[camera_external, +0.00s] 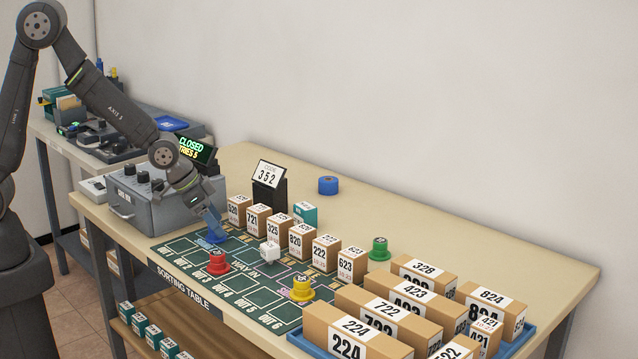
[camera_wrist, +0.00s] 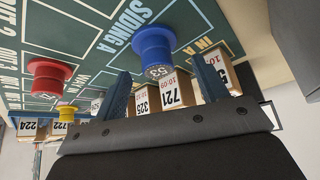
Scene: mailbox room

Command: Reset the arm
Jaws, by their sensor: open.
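My gripper (camera_external: 213,222) is at the left end of the sorting table, low over the green mat (camera_external: 196,253). In the wrist view its two blue fingers (camera_wrist: 165,88) are spread apart, with nothing held between them. A blue round piece (camera_wrist: 154,52) stands on the mat just beyond the fingers; in the external view the gripper partly hides it. Small numbered boxes, such as the one marked 721 (camera_wrist: 178,90), stand in a row close by and show between and behind the fingers.
A grey box with knobs (camera_external: 165,205) and a CLOSED display (camera_external: 195,150) are beside the arm. Larger boxes fill a blue tray (camera_external: 527,340). The table's back is mostly clear.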

